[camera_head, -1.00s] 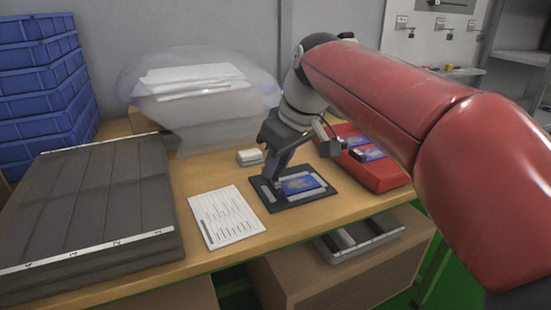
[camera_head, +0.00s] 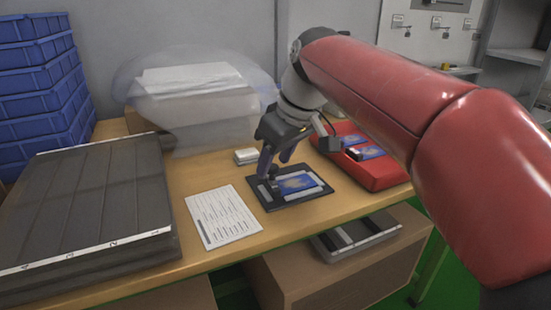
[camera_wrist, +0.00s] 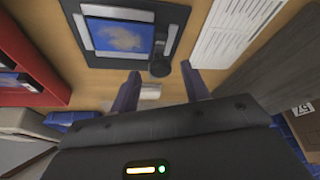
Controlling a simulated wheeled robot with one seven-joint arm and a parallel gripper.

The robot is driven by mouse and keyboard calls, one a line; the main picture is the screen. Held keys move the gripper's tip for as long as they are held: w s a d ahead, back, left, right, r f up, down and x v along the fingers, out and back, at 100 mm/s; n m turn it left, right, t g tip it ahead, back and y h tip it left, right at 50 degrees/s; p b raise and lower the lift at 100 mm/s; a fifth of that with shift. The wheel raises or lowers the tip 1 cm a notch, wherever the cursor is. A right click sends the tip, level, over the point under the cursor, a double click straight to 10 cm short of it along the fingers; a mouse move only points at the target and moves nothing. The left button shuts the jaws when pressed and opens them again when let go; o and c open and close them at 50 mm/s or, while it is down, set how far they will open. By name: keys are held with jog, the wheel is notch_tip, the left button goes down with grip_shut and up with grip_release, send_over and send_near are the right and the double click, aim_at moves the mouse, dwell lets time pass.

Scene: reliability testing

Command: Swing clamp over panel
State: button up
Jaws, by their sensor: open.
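A blue panel (camera_head: 298,183) with a tan patch lies flat in a dark fixture (camera_head: 272,206) with light grey bars, on the wooden table. The panel also shows in the wrist view (camera_wrist: 128,36). A dark round-ended piece, seemingly the clamp (camera_wrist: 158,68), stands at the panel's edge, at the fixture's side closest to my fingers. I cannot tell for sure whether it reaches over the panel. My gripper (camera_head: 268,168) points down by the fixture's left end. In the wrist view its fingers (camera_wrist: 162,86) are apart with nothing between them, the clamp just beyond the tips.
A printed sheet (camera_head: 223,216) lies left of the fixture. A small white block (camera_head: 247,156) sits behind it. A red tray (camera_head: 385,180) with blue panels stands right. A large grey slatted stack (camera_head: 90,205), blue bins (camera_head: 35,90) and a plastic-wrapped bundle (camera_head: 190,95) surround the area.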

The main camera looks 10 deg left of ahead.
jog(key=v, duration=0.7)
jog(key=shift+p, duration=0.45)
jog(key=shift+r, duration=0.1)
jog(key=s+d+f+m+t+h, duration=0.3)
jog(key=s+d+f+m, duration=0.8)
jog(key=s+d+f, duration=0.6)
notch_tip(320, 180, down, 4)
jog(key=shift+d+r+h, duration=0.1)
jog(key=shift+d+h, duration=0.3)
jog(key=shift+d, duration=0.8)
